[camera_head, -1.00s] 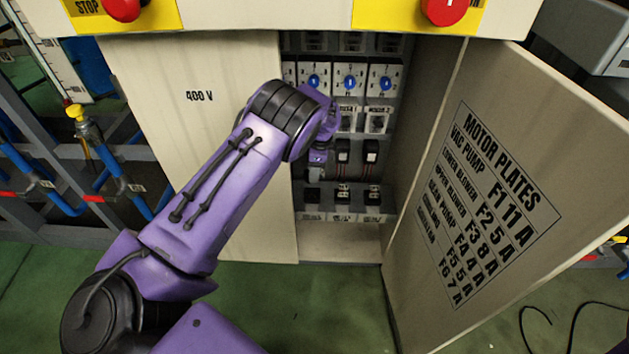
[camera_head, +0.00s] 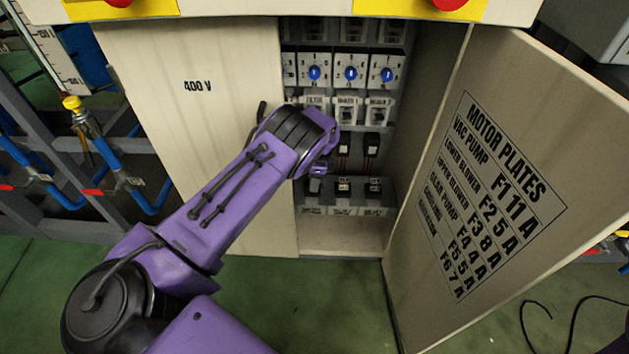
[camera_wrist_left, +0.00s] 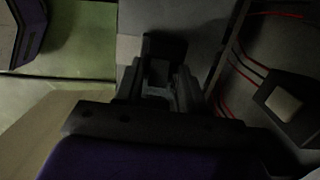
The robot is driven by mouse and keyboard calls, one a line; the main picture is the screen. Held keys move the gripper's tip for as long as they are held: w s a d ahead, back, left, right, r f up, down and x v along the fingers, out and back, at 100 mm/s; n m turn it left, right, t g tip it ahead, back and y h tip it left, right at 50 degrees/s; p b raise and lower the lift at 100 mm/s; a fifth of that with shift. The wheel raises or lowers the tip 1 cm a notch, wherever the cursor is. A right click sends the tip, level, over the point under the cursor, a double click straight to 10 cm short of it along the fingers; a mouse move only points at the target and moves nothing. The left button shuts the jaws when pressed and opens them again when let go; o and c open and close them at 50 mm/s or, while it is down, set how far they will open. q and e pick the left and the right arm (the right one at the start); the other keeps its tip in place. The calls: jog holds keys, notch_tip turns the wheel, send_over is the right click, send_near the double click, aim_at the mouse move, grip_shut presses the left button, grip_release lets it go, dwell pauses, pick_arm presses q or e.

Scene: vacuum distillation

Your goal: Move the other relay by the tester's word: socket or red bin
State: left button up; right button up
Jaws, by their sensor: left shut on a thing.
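My left gripper (camera_wrist_left: 160,85) is shut on a dark relay (camera_wrist_left: 164,48) in the left wrist view. In the head view the gripper (camera_head: 318,172) is inside the open cabinet, low on its left side, by the lower row of black sockets (camera_head: 343,187). My wrist hides most of the fingers and the held relay there. Whether the relay touches a socket cannot be told. Two black parts with light faces (camera_head: 371,145) sit above that row. One similar black part with a pale cap (camera_wrist_left: 283,103) shows at the right of the wrist view. No red bin or tester is recognisable.
The cabinet's left panel (camera_head: 198,130) marked 400 V stands beside my arm. The open door (camera_head: 490,200) with the motor plates list is on the right. Blue-knobbed units (camera_head: 351,73) fill the upper shelf. Red wires (camera_wrist_left: 225,100) run close to the gripper.

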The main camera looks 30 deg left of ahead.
pick_arm(q)
jog(key=shift+f, duration=0.1)
jog(key=shift+f, duration=0.15)
jog(key=o, duration=1.1)
jog(key=shift+o, duration=0.2)
